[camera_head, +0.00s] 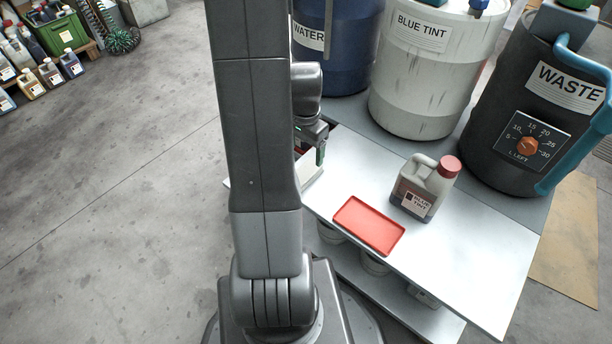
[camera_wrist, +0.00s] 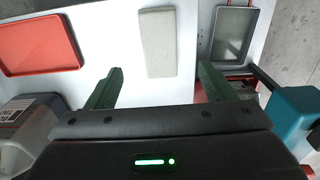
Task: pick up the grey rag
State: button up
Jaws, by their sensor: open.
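In the wrist view, a pale grey, flat rectangular piece (camera_wrist: 157,40), apparently the folded grey rag, lies on the white tabletop. My gripper (camera_wrist: 160,72) is open and empty, its two green fingers apart. The fingertips lie to either side of the rag's near end in the picture, and I cannot tell how far above the table they are. In the head view, one green finger of my gripper (camera_head: 321,154) shows beside my arm.
A red tray (camera_head: 369,226) and a blue tint jug (camera_head: 426,187) stand on the white table (camera_head: 480,255). A grey metal tray (camera_wrist: 232,32) lies right of the rag in the wrist view. Water (camera_head: 336,45), blue tint (camera_head: 428,75) and waste (camera_head: 520,110) drums stand behind.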

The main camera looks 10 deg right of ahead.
aim_at(305, 171)
notch_tip(305, 171, down, 8)
jog(key=b, duration=0.2)
jog(key=shift+r+b, duration=0.1)
jog(key=shift+b, duration=0.25)
jog(key=shift+r, duration=0.1)
jog(key=shift+c, duration=0.3)
jog(key=c, duration=1)
